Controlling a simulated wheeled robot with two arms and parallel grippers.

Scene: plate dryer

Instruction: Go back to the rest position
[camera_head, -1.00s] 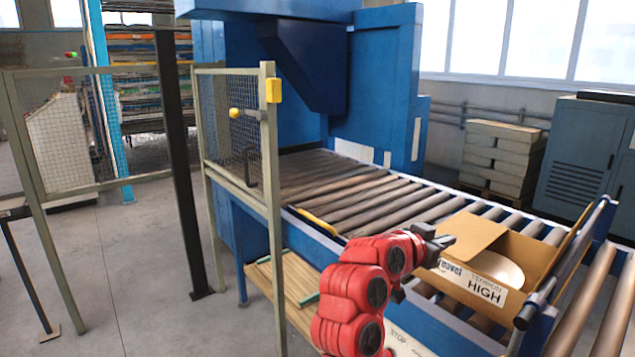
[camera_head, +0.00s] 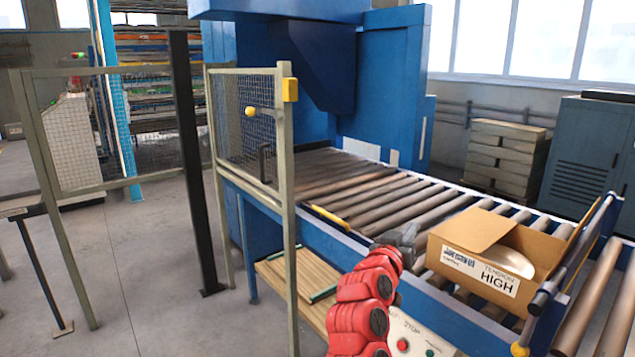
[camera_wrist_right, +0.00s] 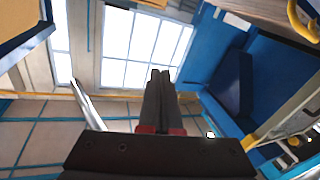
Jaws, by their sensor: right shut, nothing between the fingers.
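My right arm shows in red at the lower middle of the head view. Its dark gripper (camera_head: 403,238) is beside the left end of the open cardboard box, apart from what lies inside it as far as I can see. In the right wrist view the gripper's two fingers (camera_wrist_right: 158,80) are together and empty, with windows and the blue machine behind them. My left gripper is not in view.
The cardboard box (camera_head: 478,275) holds a pale round plate (camera_head: 508,260) and stands on the roller conveyor (camera_head: 375,195). A mesh guard gate (camera_head: 240,130) stands left of it. A button panel (camera_head: 415,340) is near my arm. Grey floor (camera_head: 140,260) is clear at left.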

